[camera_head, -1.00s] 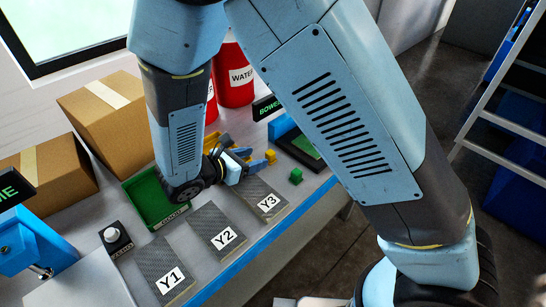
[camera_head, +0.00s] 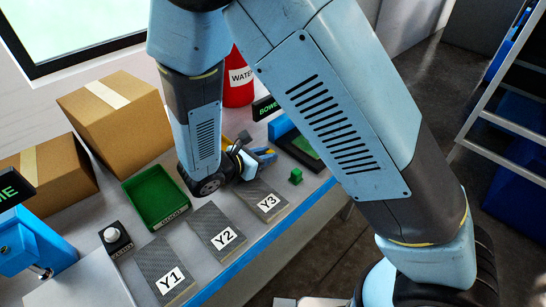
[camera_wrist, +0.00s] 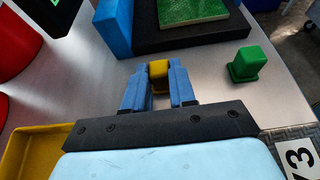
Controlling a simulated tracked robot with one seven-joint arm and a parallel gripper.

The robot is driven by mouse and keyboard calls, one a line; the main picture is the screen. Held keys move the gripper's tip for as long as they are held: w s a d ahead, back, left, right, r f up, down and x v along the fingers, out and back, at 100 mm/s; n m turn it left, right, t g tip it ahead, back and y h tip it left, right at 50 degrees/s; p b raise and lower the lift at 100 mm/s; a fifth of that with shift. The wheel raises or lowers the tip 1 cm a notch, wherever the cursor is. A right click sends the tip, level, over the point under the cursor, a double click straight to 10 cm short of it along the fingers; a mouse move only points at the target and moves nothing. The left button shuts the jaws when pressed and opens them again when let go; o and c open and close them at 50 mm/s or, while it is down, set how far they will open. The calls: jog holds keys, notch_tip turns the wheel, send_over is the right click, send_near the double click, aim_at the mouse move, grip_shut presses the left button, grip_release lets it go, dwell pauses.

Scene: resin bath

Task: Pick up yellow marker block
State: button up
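The yellow marker block (camera_wrist: 158,71) is small and shows between the blue fingertips in the wrist view. My gripper (camera_wrist: 158,88) has one finger on each side of it, low over the grey bench. The fingers look close to the block, but I cannot tell whether they touch it. In the head view my gripper (camera_head: 264,153) is over the bench, left of the green block, and the yellow block is hidden or too small to make out.
A green block (camera_wrist: 246,63) stands just right of my fingers. A black and blue fixture with a green plate (camera_wrist: 192,10) lies beyond. A yellow tray (camera_wrist: 28,152) is at lower left. Pads Y1 (camera_head: 158,262), Y2 (camera_head: 210,222) and Y3 (camera_head: 259,192) and a green tray (camera_head: 148,190) are nearby.

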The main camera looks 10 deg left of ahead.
grip_shut()
jog(key=shift+r, duration=0.1)
